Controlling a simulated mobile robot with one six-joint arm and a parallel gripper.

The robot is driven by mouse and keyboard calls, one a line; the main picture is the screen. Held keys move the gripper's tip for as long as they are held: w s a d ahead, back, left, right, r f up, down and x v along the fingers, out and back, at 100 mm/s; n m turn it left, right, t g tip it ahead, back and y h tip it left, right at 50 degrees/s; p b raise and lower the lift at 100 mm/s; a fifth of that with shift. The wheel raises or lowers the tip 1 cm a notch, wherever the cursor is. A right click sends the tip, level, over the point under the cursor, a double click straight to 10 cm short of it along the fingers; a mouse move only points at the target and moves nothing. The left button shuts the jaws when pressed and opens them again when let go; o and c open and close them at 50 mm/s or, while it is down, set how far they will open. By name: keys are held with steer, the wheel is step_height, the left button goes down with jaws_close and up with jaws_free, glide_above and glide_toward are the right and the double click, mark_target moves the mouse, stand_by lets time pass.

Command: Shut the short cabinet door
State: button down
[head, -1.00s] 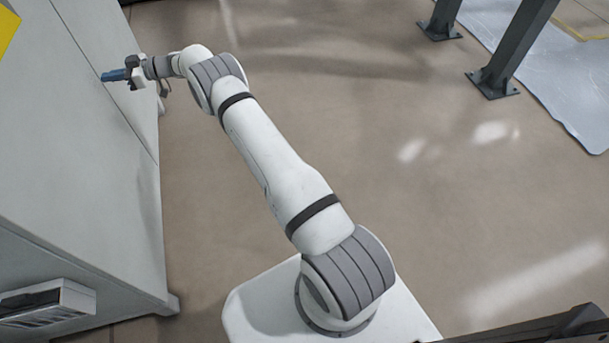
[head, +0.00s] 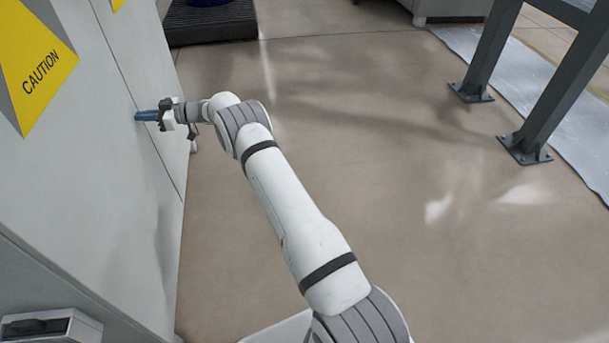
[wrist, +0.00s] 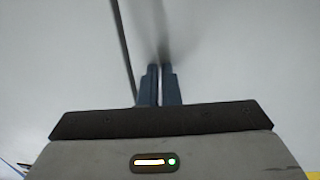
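The cabinet (head: 85,165) stands along the left side of the head view as a tall pale grey face with a dark vertical seam between panels. The seam also shows as a dark line in the wrist view, left of my fingers. I cannot tell which panel is the short door, or whether it stands slightly ajar. My gripper (head: 139,116) points left at the cabinet face, with its blue fingertips at or very near the surface by the seam. In the wrist view my gripper (wrist: 160,72) has its two fingers close together, with nothing seen between them.
A yellow caution sign (head: 42,70) is on the cabinet face. A grey box-shaped fitting (head: 52,326) juts out at the lower left. Dark metal posts (head: 527,145) are bolted to the floor at right. A dark platform (head: 210,22) lies at the back. The floor between is clear.

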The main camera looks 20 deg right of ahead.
steer(key=w+d+p+v, duration=0.1)
steer(key=w+p+v, duration=0.1)
steer(key=v, duration=1.2)
steer(key=w+d+r+m+t+h+p, duration=0.1)
steer(key=d+r+m+t+h+p, duration=0.25)
steer(key=r, duration=0.75)
steer(key=w+d+r+m+t+h+p, duration=0.1)
steer(key=d+r+m+t+h+p, duration=0.2)
steer(key=r, duration=0.8)
steer(key=s+d+r+m+h+p, duration=0.4)
steer(key=s+d+r+h+p, duration=0.1)
steer(key=s+r+h, duration=0.5)
steer(key=s+r+m+g+p, duration=0.3)
steer(key=s+g+p, duration=0.6)
steer(key=s, duration=3.5)
steer(key=shift+g, duration=0.65)
steer(key=shift+a+r, duration=0.1)
